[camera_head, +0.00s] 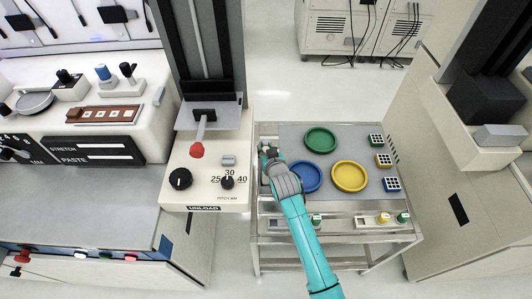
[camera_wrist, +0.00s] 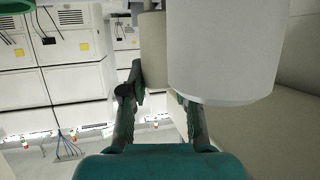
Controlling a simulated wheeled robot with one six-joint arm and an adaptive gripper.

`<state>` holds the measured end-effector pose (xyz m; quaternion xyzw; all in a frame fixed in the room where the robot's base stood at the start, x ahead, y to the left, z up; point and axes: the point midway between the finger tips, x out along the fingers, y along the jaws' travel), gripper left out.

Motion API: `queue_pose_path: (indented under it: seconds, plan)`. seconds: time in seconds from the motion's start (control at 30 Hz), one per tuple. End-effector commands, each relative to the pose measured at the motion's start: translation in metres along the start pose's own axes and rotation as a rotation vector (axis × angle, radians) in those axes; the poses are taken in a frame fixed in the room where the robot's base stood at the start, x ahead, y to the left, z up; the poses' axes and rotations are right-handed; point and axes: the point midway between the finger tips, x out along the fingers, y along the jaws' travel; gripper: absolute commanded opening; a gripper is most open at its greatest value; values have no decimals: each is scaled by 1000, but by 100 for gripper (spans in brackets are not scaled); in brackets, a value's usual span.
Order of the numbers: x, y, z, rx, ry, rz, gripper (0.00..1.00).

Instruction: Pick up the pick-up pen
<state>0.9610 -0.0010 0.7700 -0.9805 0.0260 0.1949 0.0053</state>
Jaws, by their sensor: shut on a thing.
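My gripper (camera_head: 268,152) is at the left edge of the grey-topped cart (camera_head: 288,138), left of the blue round dish. In the head view the pen is too small and covered by my gripper to make out. A large pale cylinder (camera_wrist: 225,50) fills the wrist view close to the right finger.
Green (camera_head: 320,140), blue (camera_head: 306,177) and yellow (camera_head: 350,177) round dishes lie on the cart. Small blocks (camera_head: 384,160) stand along its right side. Open floor (camera_head: 275,70) lies behind the cart.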

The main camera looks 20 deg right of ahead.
Motion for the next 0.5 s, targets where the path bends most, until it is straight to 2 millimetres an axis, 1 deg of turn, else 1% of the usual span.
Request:
queue_pose_path:
  seconds: [0.03, 0.17, 0.5]
  plan:
    - [-3, 0, -9, 0, 3, 0, 0]
    - [-13, 0, -32, 0, 4, -1, 0]
    - [-40, 0, -98, -1, 4, 0, 0]
